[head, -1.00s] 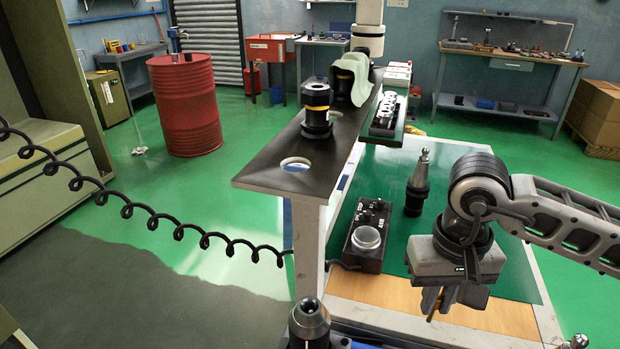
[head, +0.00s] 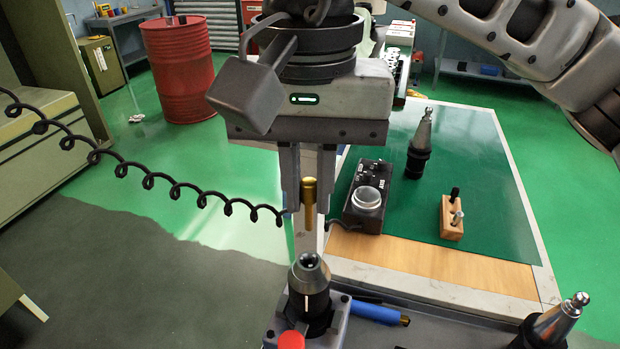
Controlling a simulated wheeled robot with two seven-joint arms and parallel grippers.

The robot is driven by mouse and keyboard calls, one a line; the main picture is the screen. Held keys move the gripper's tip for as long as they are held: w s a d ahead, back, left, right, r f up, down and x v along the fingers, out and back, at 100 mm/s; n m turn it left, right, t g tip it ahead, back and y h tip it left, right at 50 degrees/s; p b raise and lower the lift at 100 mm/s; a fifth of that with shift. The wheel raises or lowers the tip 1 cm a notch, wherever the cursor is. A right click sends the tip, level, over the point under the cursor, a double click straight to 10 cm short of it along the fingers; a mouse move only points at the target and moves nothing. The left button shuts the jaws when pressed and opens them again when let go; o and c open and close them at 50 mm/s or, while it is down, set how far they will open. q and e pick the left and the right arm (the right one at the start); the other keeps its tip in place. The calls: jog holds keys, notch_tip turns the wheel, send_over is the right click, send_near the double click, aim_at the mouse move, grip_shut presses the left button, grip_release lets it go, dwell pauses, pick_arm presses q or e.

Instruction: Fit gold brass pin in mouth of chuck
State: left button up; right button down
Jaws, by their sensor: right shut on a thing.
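The gold brass pin (head: 309,205) hangs upright between the fingers of my right gripper (head: 308,195), which is shut on it. My left gripper is not in view.
Beside the chuck are a red knob (head: 291,340), a blue cylinder (head: 375,312) and another tool holder (head: 562,318).

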jog(key=shift+f+b, duration=0.65)
jog(key=shift+f, duration=0.45)
jog(key=shift+f+b, duration=0.4)
jog(key=shift+f, duration=0.35)
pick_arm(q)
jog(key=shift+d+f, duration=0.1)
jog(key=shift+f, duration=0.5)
pick_arm(e)
jog(key=shift+f, duration=0.15)
pick_arm(q)
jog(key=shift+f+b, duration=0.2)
jog(key=shift+b, duration=0.1)
pick_arm(e)
jog(key=shift+s, duration=0.1)
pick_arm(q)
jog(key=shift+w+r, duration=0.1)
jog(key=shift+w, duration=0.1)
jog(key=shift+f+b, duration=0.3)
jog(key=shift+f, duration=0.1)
pick_arm(e)
jog(key=shift+f, duration=0.3)
pick_arm(q)
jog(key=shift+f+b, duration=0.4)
jog(key=shift+b, duration=0.5)
pick_arm(e)
jog(key=shift+f, duration=1)
